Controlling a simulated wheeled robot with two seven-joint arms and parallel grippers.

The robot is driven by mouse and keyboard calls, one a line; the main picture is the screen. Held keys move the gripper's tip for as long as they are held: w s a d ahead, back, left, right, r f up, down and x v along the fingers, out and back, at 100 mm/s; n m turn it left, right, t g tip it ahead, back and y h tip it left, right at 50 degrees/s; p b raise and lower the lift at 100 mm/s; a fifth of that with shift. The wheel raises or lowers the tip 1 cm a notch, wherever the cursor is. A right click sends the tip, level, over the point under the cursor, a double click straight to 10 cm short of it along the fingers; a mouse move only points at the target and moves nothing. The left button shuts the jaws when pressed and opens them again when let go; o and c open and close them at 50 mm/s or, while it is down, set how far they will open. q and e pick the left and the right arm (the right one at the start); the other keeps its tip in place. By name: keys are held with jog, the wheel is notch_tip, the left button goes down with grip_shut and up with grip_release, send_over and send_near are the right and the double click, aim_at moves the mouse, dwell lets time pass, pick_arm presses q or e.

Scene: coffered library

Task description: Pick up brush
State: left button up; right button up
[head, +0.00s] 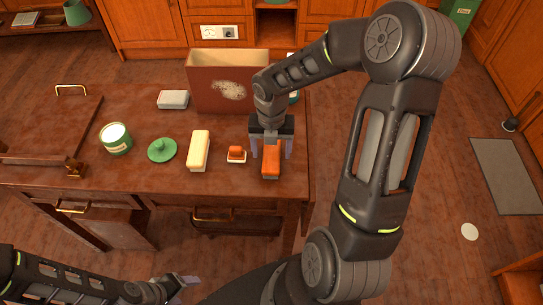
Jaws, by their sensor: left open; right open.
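An orange block-shaped thing with a grey end, which looks like the brush (271,160), lies on the brown table near its right end. My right gripper (271,150) is directly over it, pointing down. Its fingers are apart, one on each side of the orange body. I cannot tell whether they touch it. A smaller orange piece on a pale base (236,154) sits just left of it. My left gripper (182,287) is open and empty, low in front of the table at the bottom of the view.
The table (130,174) also holds a cream block (199,150), a green lid (162,150), a green can (116,138), a grey block (173,99) and a reddish box (228,85) behind.

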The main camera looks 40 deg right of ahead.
aim_at(272, 153)
jog(key=shift+f, duration=0.75)
jog(key=shift+c, duration=0.2)
jog(key=c, duration=1.5)
jog(key=shift+o, duration=0.2)
jog(key=shift+r, duration=0.1)
notch_tip(272, 153, up, 10)
jog(key=shift+f, duration=0.1)
